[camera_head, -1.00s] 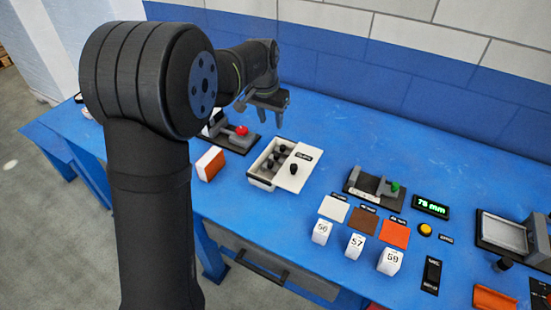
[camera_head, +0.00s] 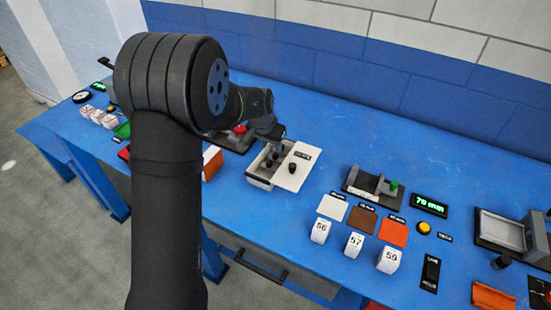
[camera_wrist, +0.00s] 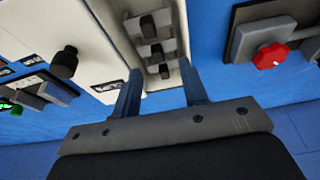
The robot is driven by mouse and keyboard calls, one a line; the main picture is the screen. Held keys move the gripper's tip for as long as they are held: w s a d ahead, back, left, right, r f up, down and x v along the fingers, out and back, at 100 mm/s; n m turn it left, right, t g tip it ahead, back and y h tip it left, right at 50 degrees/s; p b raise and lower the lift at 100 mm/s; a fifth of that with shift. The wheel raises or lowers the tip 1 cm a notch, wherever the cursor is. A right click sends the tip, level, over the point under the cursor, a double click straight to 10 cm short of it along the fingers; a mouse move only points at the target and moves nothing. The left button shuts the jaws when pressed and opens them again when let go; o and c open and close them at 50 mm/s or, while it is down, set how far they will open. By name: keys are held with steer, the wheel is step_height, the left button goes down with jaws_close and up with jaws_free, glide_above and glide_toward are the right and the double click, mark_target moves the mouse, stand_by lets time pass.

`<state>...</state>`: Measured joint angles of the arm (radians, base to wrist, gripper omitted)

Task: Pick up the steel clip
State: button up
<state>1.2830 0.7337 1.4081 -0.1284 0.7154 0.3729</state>
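Several small dark clips sit in a row inside a white box (camera_wrist: 112,12), and they show in the wrist view (camera_wrist: 157,50). I cannot tell from their look which is steel. The box also shows in the head view (camera_head: 258,181), where my arm partly hides its inside. A white lid (camera_head: 301,170) with a black knob is slid to the right, leaving the left part open. My gripper (camera_wrist: 160,88) is open and empty, its two fingers on either side of the box's open slot. The nearest clip (camera_wrist: 164,70) lies just beyond the fingertips.
A red knob (camera_wrist: 270,55) on a dark base stands beside the box. To the right in the head view are a fixture with a green knob (camera_head: 394,188), coloured squares, numbered white blocks (camera_head: 354,244) and a display (camera_head: 430,205). The table behind the box is clear.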

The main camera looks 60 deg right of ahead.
mark_target(275, 154)
steer(key=shift+s+d+x, duration=0.1)
steer(key=shift+d+x, duration=0.05)
steer(key=shift+x, duration=1.2)
steer(key=shift+s+d+x, duration=0.1)
steer(key=shift+d+x, duration=0.05)
steer(key=shift+x, duration=1.2)
steer(key=shift+r, duration=0.1)
jaws_close()
